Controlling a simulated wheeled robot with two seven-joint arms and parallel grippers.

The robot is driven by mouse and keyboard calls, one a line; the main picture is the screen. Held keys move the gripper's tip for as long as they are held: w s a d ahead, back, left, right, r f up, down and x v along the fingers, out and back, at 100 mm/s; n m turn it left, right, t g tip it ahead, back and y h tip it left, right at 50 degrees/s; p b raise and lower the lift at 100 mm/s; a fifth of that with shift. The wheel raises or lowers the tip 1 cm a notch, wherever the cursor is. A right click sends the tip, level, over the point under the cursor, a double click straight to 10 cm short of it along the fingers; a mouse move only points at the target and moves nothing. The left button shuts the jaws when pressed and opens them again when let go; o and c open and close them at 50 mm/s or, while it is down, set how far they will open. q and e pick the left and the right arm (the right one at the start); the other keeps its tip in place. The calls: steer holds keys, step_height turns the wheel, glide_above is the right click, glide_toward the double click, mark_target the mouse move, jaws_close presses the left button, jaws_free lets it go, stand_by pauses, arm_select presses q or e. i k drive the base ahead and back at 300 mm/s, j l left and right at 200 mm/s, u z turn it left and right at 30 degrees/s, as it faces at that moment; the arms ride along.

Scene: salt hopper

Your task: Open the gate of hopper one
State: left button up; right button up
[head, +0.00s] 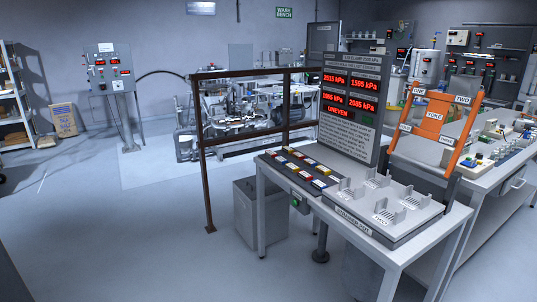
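Neither of my grippers is in view. I cannot make out a hopper or gate with certainty. An orange frame (474,122) stands at the right, beside the grey display panel. It carries small signs reading ONE (418,91), TWO (463,99) and YOKE (434,115), plus smaller labels too small to read. Whether this frame belongs to hopper one cannot be told from here.
A grey table (400,252) at the front right holds a slotted tray (385,225) and several coloured blocks. The display panel (368,85) shows red kPa readings. A brown railing (203,150) and a grey bin (262,225) stand left of it.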

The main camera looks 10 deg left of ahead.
mark_target(219, 118)
steer(key=i+j+u, duration=0.55)
steer(key=i+u, duration=0.25)
steer(key=i, duration=0.25)
steer(key=i+u, duration=0.45)
steer(key=i, duration=2.3)
steer(key=i+j+z, duration=0.1)
steer(key=i, duration=1)
steer(key=i+j, duration=0.1)
steer(key=i, duration=1.05)
steer(key=i+l+z, duration=0.15)
steer(key=i+z, duration=0.65)
steer(key=i+j+z, duration=0.1)
steer(key=i+z, duration=0.3)
steer(key=i+j+z, duration=0.25)
steer(key=i+z, duration=0.15)
steer(key=i, duration=0.1)
